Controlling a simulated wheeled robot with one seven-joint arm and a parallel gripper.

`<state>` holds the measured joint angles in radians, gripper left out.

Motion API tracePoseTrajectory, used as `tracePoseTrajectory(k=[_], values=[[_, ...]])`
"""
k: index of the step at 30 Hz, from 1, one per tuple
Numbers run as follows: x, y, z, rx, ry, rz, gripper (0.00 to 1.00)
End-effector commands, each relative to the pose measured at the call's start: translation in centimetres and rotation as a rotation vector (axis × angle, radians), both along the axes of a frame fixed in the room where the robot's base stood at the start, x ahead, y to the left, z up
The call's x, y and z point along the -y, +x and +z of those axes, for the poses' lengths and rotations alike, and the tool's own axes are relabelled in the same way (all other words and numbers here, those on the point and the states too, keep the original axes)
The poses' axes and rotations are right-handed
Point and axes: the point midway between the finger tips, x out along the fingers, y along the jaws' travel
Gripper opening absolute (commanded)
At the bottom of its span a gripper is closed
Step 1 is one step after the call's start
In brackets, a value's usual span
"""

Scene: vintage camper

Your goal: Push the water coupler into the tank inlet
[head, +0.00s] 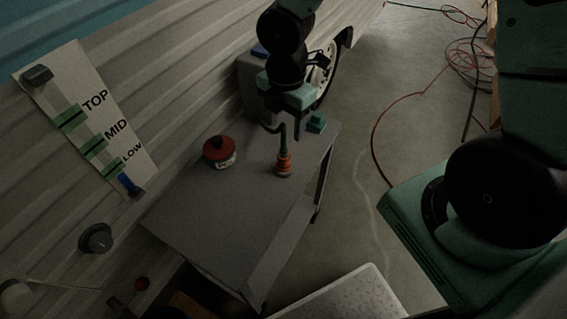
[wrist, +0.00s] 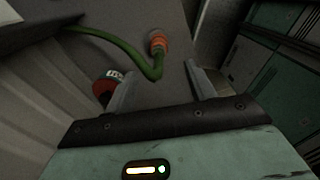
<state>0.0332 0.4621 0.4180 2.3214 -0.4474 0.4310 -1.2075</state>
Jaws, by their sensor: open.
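The water coupler looks to be the orange ribbed fitting (head: 284,165) on the end of a green hose, standing on the grey table below my gripper. It also shows in the wrist view (wrist: 158,43), beyond the fingertips, with the green hose (wrist: 110,41) bending across to it. My gripper (head: 290,108) is above the table; in the wrist view its two fingers (wrist: 166,85) are apart with nothing held between them. A dark round fitting (head: 96,238) on the ribbed wall at left may be the tank inlet; I cannot tell for sure.
A red-topped can (head: 220,150) stands left of the coupler on the grey table (head: 205,205). A TOP/MID/LOW gauge board (head: 112,120) is on the wall. Red and black cables (head: 465,55) lie on the floor. The table's front part is clear.

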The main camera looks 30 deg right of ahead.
Motion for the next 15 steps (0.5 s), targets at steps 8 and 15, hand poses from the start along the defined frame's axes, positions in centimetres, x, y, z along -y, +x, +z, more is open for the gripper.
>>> tracePoseTrajectory(k=[8,15], values=[[0.0,0.0,-5.5,-0.002,-0.001,0.001,0.55],[0.0,0.0,-6.5,0.000,0.000,-0.001,0.55]])
